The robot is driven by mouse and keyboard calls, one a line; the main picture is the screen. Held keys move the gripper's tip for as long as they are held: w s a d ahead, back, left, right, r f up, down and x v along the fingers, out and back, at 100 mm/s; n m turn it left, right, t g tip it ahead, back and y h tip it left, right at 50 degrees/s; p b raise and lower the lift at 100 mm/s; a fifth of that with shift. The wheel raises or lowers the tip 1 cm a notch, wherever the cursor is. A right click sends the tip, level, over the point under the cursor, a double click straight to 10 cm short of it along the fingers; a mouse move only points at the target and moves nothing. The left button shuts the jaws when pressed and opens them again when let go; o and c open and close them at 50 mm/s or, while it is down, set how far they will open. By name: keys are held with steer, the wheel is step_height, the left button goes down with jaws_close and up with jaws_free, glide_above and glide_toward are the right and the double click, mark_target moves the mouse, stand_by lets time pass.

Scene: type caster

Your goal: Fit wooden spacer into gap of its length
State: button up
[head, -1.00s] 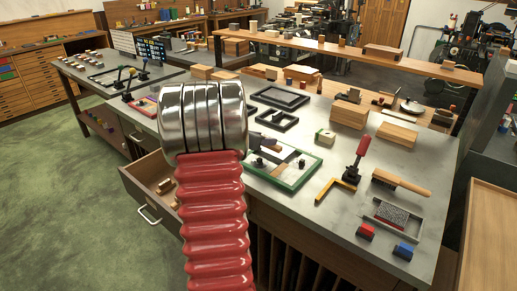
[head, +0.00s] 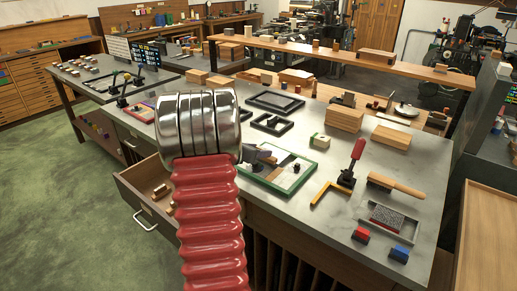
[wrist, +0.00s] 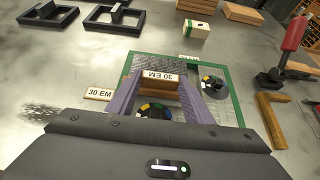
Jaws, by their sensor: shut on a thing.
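In the wrist view my gripper (wrist: 158,88) has two purple fingers shut on the ends of a wooden spacer (wrist: 158,87) with a white "30 EM" label. The spacer is over the green frame (wrist: 222,66), near a grey block of type (wrist: 163,63); I cannot tell its height or whether it touches anything. Round dark pieces (wrist: 212,85) show inside the frame. In the head view the green frame (head: 270,185) is partly hidden by my arm, and the spacer cannot be made out.
A red-handled tool (head: 352,163) and an orange L-shaped square (head: 331,190) stand right of the frame. A brush (head: 395,186), a grey tray (head: 410,228), and red (head: 361,235) and blue (head: 398,254) blocks lie farther right. An open drawer (head: 135,196) juts out at the left.

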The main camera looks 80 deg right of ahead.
mark_target(259, 164)
steer(key=shift+f, duration=0.7)
steer(key=shift+f, duration=1.25)
stand_by(2.2)
steer(key=o, duration=1.1)
steer(key=shift+r, duration=0.2)
steer(key=shift+r, duration=2.85)
